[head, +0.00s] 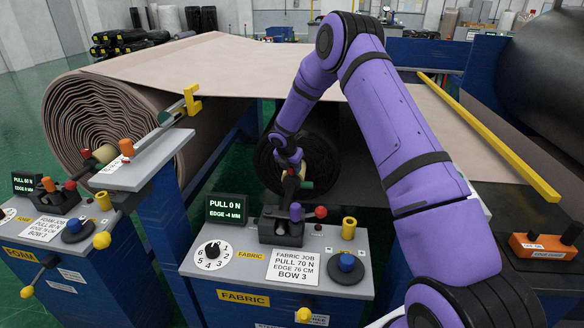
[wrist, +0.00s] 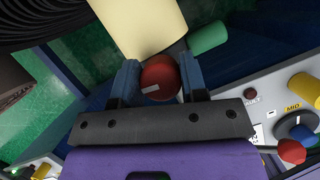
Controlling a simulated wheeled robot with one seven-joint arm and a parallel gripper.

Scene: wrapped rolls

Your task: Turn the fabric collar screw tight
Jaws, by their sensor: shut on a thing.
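In the wrist view the round red collar screw (wrist: 160,80), with a pale mark on its face, sits between the two blue fingers of my gripper (wrist: 158,84). The fingers are shut on its sides. A cream cylinder (wrist: 138,22) lies just beyond it, and a green cylinder (wrist: 207,38) is to the right. In the head view my gripper (head: 291,168) reaches down in front of the dark fabric roll (head: 322,165), above the FABRIC console (head: 235,283). The screw is mostly hidden there. The fabric display (head: 228,209) reads PULL 0 N, EDGE -4 MM.
The fabric console carries a numbered dial (head: 212,252), a blue knob (head: 346,262), a yellow post (head: 349,228) and a red-ball lever (head: 320,212) close below my gripper. A yellow bar (head: 490,135) crosses at right.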

